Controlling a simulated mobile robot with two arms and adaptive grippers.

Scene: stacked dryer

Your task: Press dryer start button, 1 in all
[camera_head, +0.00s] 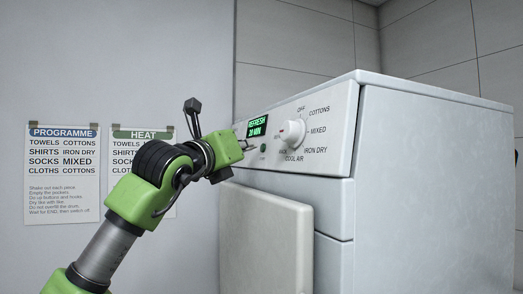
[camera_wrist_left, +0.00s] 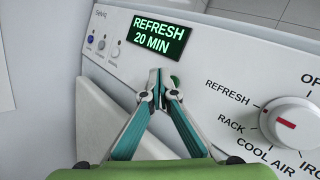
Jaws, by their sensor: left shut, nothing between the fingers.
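The white dryer (camera_head: 430,170) stands at the right, with its control panel facing my left arm. A small green button (camera_head: 263,148) sits under the lit display (camera_head: 257,127), which reads REFRESH 20 MIN. In the left wrist view the green button (camera_wrist_left: 176,81) shows partly behind my left gripper (camera_wrist_left: 157,75). The gripper is shut and empty, its tips just left of the button and close to the panel. I cannot tell whether they touch it. The same gripper (camera_head: 251,147) is seen from the side in the head view. My right gripper is not in view.
A white dial (camera_head: 292,132) is right of the button; its red mark points toward REFRESH. Several small buttons (camera_wrist_left: 102,45) lie left of the display. The dryer's pale door (camera_head: 265,240) is below the panel. Two notices (camera_head: 62,175) hang on the grey wall.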

